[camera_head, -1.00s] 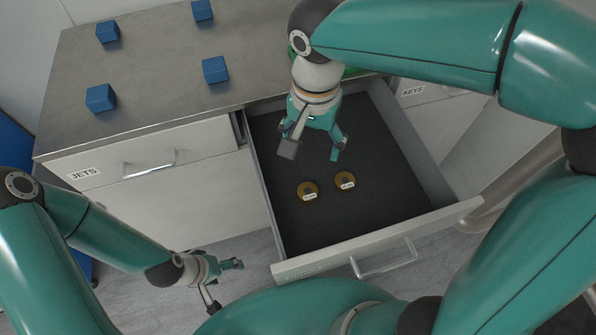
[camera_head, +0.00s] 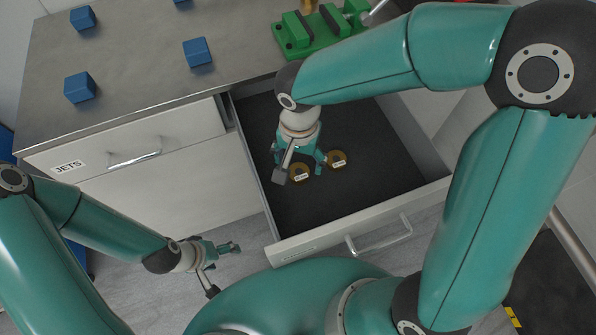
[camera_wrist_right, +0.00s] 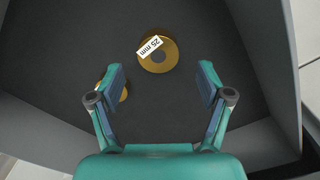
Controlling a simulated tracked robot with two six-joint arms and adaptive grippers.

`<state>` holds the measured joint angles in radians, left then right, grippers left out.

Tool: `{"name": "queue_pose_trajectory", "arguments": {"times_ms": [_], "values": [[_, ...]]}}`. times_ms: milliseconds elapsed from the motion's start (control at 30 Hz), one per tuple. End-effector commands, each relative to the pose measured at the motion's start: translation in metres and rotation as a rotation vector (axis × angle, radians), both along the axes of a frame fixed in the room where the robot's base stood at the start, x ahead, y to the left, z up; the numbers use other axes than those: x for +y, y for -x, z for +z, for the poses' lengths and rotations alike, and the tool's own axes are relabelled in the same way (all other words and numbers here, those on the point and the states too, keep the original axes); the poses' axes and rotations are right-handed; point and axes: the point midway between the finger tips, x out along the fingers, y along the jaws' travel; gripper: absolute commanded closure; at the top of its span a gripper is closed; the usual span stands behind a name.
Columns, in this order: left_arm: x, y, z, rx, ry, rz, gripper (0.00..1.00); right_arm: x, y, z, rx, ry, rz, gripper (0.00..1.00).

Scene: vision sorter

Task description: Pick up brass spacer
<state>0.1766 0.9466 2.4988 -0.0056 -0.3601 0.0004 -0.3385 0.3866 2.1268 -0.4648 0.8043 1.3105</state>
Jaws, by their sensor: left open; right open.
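Two brass spacers, round rings with white labels, lie flat on the dark floor of the open drawer: a left one (camera_head: 299,173) and a right one (camera_head: 337,160). My right gripper (camera_head: 300,171) is open inside the drawer, above and close to the left spacer. In the right wrist view, one spacer labelled "25 mm" (camera_wrist_right: 170,60) lies beyond the gap between the open fingers (camera_wrist_right: 160,85). The other spacer (camera_wrist_right: 124,94) is partly hidden behind the left finger. My left gripper (camera_head: 226,268) is open and empty, low in front of the cabinet.
The drawer's front panel (camera_head: 375,222) and side walls surround the spacers. A closed drawer labelled JETS (camera_head: 180,137) is at left. Several blue cubes (camera_head: 198,52) and a green fixture (camera_head: 296,38) stand on the metal counter (camera_head: 135,75). The drawer floor's front part is clear.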

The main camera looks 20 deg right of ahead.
Motion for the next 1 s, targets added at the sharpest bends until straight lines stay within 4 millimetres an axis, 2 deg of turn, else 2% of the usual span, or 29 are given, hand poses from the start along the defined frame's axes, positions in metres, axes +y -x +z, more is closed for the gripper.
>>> {"name": "queue_pose_trajectory", "arguments": {"times_ms": [200, 500, 567, 900, 1000], "values": [[0.000, 0.000, -0.001, 0.000, 0.000, 0.000, 0.24, 0.002, 0.005, -0.030, 0.003, 0.001, 0.000, 0.22], [0.000, 0.000, -0.001, 0.000, 0.000, 0.000, 0.24, 0.002, 0.005, -0.035, 0.000, 0.000, 0.001, 0.22], [0.000, 0.000, -0.001, 0.000, 0.000, 0.000, 0.24, 0.002, 0.005, -0.035, 0.000, 0.000, 0.001, 0.30], [0.000, 0.000, -0.001, 0.000, 0.000, 0.000, 0.24, 0.002, 0.005, -0.035, 0.000, 0.000, 0.001, 0.87], [0.000, 0.000, -0.001, 0.000, 0.000, 0.000, 0.24, 0.002, 0.005, -0.034, -0.001, -0.001, 0.001, 1.00]]}}
